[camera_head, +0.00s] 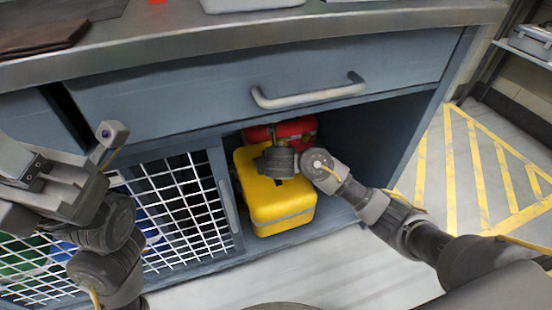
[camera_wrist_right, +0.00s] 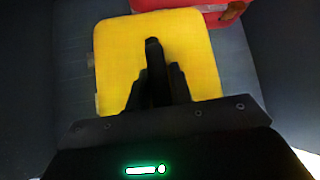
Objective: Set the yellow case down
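The yellow case (camera_head: 280,203) is in the open lower compartment of the grey cabinet, with its front near the compartment's front edge. It also shows from above in the right wrist view (camera_wrist_right: 202,60). My right gripper (camera_head: 277,176) is over the top of the case. In the right wrist view its dark fingers (camera_wrist_right: 156,85) are close together around a dark bar, seemingly the handle of the case. I cannot tell whether the case's underside touches the compartment floor. My left arm is at the left, in front of the mesh door; its fingertips are not clear.
A red case (camera_head: 296,130) stands behind the yellow one. A drawer with a grey handle (camera_head: 308,93) is above the opening. The white mesh door (camera_head: 178,205) is on the left and the cabinet's side wall on the right. Yellow-striped floor (camera_head: 475,165) lies at right.

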